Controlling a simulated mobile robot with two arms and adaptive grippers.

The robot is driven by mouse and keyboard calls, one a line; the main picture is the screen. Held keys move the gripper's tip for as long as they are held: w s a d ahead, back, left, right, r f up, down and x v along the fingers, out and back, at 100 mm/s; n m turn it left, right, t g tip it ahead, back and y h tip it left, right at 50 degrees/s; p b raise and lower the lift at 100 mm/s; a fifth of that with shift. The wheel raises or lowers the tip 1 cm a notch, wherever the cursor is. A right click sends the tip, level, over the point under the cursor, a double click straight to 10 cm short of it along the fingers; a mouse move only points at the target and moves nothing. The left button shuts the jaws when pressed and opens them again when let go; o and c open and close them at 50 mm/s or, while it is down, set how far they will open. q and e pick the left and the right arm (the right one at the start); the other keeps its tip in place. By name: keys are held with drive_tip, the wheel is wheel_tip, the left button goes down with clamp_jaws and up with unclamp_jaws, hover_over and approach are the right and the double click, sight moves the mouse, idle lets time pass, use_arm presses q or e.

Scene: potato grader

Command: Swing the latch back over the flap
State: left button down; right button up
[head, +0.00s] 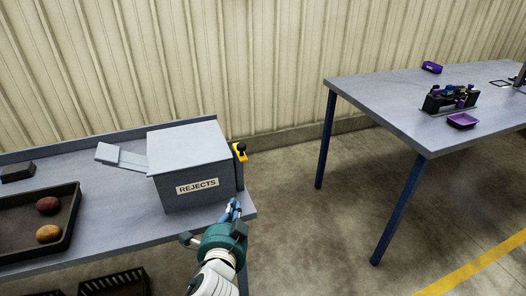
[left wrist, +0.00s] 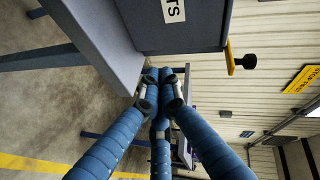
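The latch (head: 240,152) is a yellow piece with a black knob, at the far right side of the grey REJECTS box (head: 193,152). In the left wrist view the latch (left wrist: 230,58) sticks out beyond the box's edge. The flap's face is turned away in the head view, and I cannot clearly make it out. My left gripper (head: 235,209) is at the box's front right corner, nearer than the latch and apart from it. In the left wrist view its blue fingers (left wrist: 165,76) come together with nothing seen between them. My right gripper is not in view.
The box stands on a grey bench (head: 115,215) with a dark tray (head: 72,220) of potatoes at left. A grey chute (head: 122,157) joins the box's left. Another table (head: 390,105) stands at right, with open floor between.

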sight(240, 147)
use_arm(q)
drive_tip(key=d+r+m+t+h, duration=0.2)
drive_tip(key=d+r, duration=0.4)
drive_tip(key=r, duration=0.7)
drive_tip(key=m+t, duration=0.1)
drive_tip(key=m, duration=0.1)
drive_tip(key=shift+w+d+m+h+b, duration=0.25)
drive_tip(key=shift+d+m+h+b, duration=0.05)
drive_tip(key=shift+d+m, duration=0.1)
drive_tip(key=r+p+x, duration=0.1)
drive_tip(key=p+x, duration=0.1)
drive_tip(key=x, duration=0.8)
drive_tip(key=a, duration=0.1)
drive_tip(key=s+a+f, duration=0.1)
drive_tip(key=a+p, duration=0.1)
drive_tip(key=shift+s+a+f, duration=0.2)
drive_tip(key=shift+s+a, duration=0.2)
drive_tip(key=shift+d, duration=0.1)
